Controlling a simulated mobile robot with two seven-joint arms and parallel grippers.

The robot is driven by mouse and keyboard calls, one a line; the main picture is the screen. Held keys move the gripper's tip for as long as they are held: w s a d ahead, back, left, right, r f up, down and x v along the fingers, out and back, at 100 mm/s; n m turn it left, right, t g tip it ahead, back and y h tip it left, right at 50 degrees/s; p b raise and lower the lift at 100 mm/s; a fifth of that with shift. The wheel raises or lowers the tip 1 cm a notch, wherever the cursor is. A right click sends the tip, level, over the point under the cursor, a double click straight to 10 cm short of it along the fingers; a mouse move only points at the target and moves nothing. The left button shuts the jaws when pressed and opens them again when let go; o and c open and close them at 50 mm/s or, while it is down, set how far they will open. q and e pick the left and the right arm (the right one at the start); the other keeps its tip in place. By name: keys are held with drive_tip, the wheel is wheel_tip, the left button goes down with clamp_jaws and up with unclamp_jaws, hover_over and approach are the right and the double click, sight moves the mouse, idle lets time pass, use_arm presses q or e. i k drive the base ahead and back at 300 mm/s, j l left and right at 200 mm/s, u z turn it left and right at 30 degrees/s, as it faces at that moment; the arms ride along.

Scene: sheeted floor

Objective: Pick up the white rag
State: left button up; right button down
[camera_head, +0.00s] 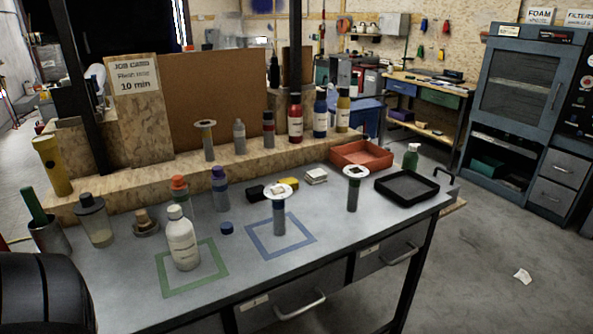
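A small white crumpled piece (523,276) lies on the grey floor at the right, clear of the bench; it looks like cloth or paper. A small white folded stack (316,176) lies on the bench top, in front of the orange tray; it may be cloth, but it is too small to tell. I cannot tell which of the two is the white rag. Neither of my grippers shows in the head view.
The grey workbench (340,232) carries a white bottle (182,240), a black tray (407,187), an orange tray (362,155) and two disc-topped posts (279,216). A blue-grey cabinet (515,85) stands at the back right. The floor (470,290) right of the bench is mostly open.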

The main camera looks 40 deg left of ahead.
sight(319, 175)
drive_tip(key=i+l+u, duration=1.1)
drive_tip(key=l+u, duration=0.15)
drive_tip(key=l, duration=0.25)
